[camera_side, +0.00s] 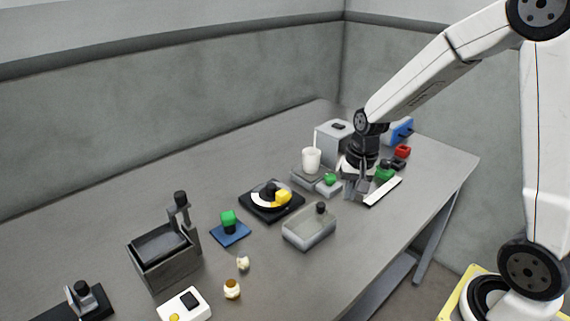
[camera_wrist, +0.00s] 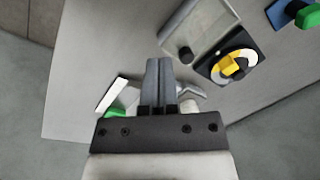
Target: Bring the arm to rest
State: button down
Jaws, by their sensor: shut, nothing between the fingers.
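My gripper (camera_wrist: 159,65) points down over the right part of the table, and its two fingers are together with nothing between them. In the side view my gripper (camera_side: 356,190) is low above the table, among small devices. I cannot tell its exact height or whether it touches any of them. The grey table (camera_side: 130,185) carries all the objects.
Near my gripper are a white strip (camera_side: 383,191), a green block (camera_side: 384,173), a green-knobbed unit (camera_side: 329,184) and a white cup (camera_side: 311,160). The table's back left is clear.

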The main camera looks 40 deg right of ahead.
jog(key=s+a+n+t+h, duration=0.1)
jog(key=s+a+n, duration=0.5)
jog(key=s+n, duration=0.2)
jog(key=shift+a+f+n+t, duration=0.15)
jog(key=shift+f+n+t, duration=0.2)
jog(key=shift+n, duration=0.15)
dwell(0.4)
